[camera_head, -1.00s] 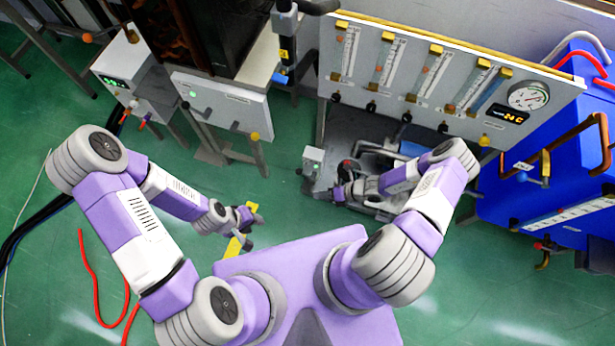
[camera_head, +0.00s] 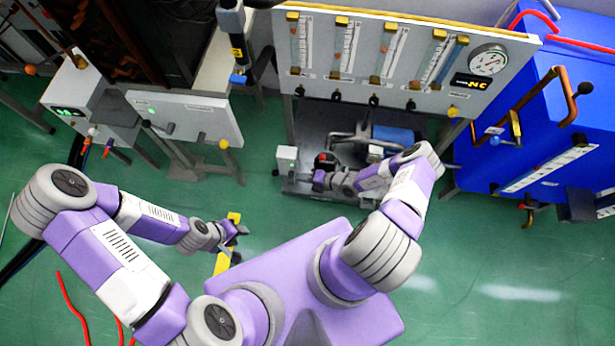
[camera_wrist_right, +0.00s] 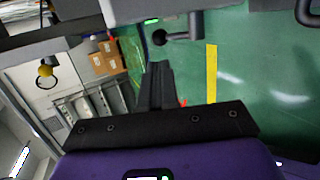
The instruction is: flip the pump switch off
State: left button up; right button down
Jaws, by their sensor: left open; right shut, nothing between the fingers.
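The pump (camera_head: 365,145) sits on a low grey base under the gauge panel. A small pale box (camera_head: 287,158) with a green light stands at the base's left end; it may carry the pump switch, but no lever can be made out. My right gripper (camera_head: 320,180) is just right of this box, close to the base. In the right wrist view its dark fingers (camera_wrist_right: 158,72) are together and empty, pointing toward a dark knobbed part (camera_wrist_right: 178,35). My left gripper (camera_head: 238,232) is open and empty, low over the floor beside a yellow strip.
The gauge panel (camera_head: 400,50) with flow tubes and a dial overhangs the pump. A blue cabinet (camera_head: 545,110) with copper pipes stands to the right. A grey control box (camera_head: 185,117) is at the left. Green floor (camera_head: 470,260) is clear at the lower right.

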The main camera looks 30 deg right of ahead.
aim_at(278, 174)
jog(key=b+x, duration=0.2)
jog(key=x, duration=0.6)
jog(key=shift+f+b, duration=0.15)
jog(key=shift+b, duration=0.2)
jog(key=shift+w+a+f, duration=0.15)
jog(key=shift+w+a, duration=0.2)
jog(key=shift+w, duration=0.05)
